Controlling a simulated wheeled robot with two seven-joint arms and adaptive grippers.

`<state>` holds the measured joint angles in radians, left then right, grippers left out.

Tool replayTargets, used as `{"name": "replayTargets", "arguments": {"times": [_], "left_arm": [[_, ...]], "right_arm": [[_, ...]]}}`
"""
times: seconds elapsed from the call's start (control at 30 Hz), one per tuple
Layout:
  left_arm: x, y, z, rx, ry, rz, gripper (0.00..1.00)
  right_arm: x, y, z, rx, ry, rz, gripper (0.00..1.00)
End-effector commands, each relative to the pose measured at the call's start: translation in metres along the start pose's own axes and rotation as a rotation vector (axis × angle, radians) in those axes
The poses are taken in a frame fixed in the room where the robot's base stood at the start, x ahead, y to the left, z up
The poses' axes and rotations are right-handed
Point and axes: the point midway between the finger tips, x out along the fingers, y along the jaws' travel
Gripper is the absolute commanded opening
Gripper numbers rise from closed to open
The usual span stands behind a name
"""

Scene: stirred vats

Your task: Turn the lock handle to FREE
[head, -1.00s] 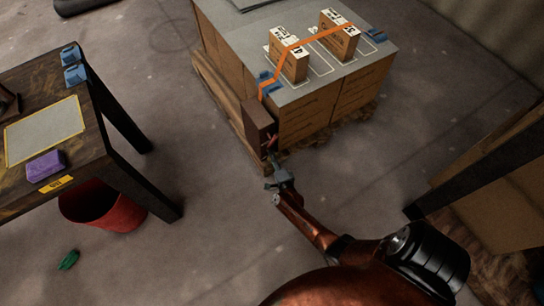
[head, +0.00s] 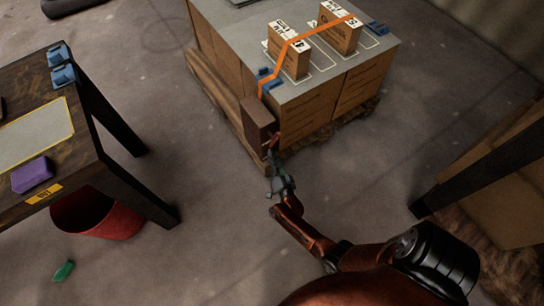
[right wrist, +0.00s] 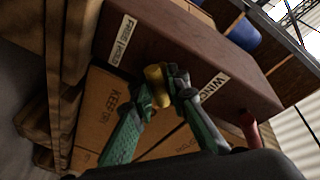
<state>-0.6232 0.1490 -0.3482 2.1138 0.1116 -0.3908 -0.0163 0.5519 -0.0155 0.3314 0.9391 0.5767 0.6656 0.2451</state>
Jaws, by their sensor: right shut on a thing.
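A brown winch box (head: 257,119) is fixed to the near left corner of the crate stack. In the right wrist view the box (right wrist: 200,65) carries a label with FREE and HOLD (right wrist: 122,40) and a WINCH label (right wrist: 206,88). A yellow lock handle (right wrist: 155,78) sticks out between the labels. My right gripper (head: 274,160) is at the box; its green fingers (right wrist: 162,90) are shut on the yellow handle and hide part of it. Which word the handle points to I cannot tell. My left gripper is not in view.
A red crank handle (right wrist: 249,130) sits at the box's right end. An orange strap (head: 285,50) runs over small cartons on the pallet load. A table (head: 60,140) with a purple block (head: 32,175) stands left, a red bin (head: 95,215) under it. Open floor lies between.

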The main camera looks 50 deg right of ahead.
Motion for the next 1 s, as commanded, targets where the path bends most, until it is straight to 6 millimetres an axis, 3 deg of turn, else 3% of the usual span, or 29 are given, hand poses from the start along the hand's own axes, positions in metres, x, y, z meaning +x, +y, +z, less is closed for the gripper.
{"name": "replayTargets", "arguments": {"times": [0.6, 0.63, 0.87, 1.0], "left_arm": [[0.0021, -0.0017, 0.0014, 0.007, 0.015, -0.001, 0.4], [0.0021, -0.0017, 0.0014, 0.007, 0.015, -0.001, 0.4], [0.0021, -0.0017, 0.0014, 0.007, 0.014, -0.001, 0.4], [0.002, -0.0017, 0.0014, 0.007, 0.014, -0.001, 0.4]], "right_arm": [[-0.002, 0.0035, 0.0018, -0.043, 0.004, -0.003, 0.0], [-0.002, 0.0035, 0.0017, -0.043, 0.004, -0.003, 0.15], [-0.0011, 0.0022, 0.0008, -0.042, 0.006, -0.005, 0.31], [-0.0006, 0.0015, 0.0004, -0.041, 0.007, -0.006, 0.32]]}}
